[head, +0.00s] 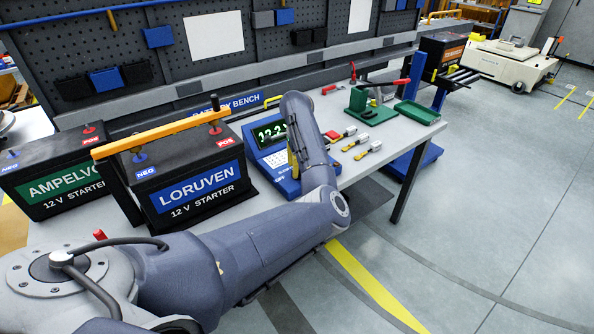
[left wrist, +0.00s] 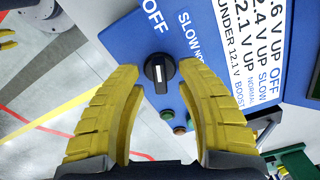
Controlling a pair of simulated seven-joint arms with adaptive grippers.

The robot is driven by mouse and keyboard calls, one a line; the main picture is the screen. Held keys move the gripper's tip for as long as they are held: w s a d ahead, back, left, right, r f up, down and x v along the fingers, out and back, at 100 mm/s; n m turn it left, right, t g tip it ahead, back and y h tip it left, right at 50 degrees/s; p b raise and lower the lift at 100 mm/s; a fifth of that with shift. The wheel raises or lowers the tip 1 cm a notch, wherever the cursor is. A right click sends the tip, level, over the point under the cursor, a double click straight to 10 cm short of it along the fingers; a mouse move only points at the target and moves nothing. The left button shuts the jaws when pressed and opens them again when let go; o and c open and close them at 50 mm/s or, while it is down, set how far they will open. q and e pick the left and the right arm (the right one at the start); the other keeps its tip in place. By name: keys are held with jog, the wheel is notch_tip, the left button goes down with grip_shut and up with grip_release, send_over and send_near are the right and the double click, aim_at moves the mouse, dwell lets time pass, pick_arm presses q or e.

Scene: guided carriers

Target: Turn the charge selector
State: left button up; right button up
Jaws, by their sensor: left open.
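The charge selector (left wrist: 160,70) is a round black knob with a white line on its blue panel, seen in the left wrist view. The line runs roughly up and down in the picture, with the OFF label above the knob and SLOW to its upper right. My left gripper (left wrist: 158,74) is open, its yellow fingers on either side of the knob; I cannot tell whether they touch it. In the head view the blue charger (head: 254,144) with its lit display stands on the bench, and my left arm hides the knob and most of the gripper. My right gripper is out of view.
The LORUVEN battery (head: 190,160) with an orange bar stands left of the charger, and the AMPELVO battery (head: 50,180) is farther left. Several small yellow-and-grey connectors and a green tray (head: 417,113) are to the right.

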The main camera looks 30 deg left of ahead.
pick_arm(q)
jog(key=shift+f, duration=0.65)
grip_shut()
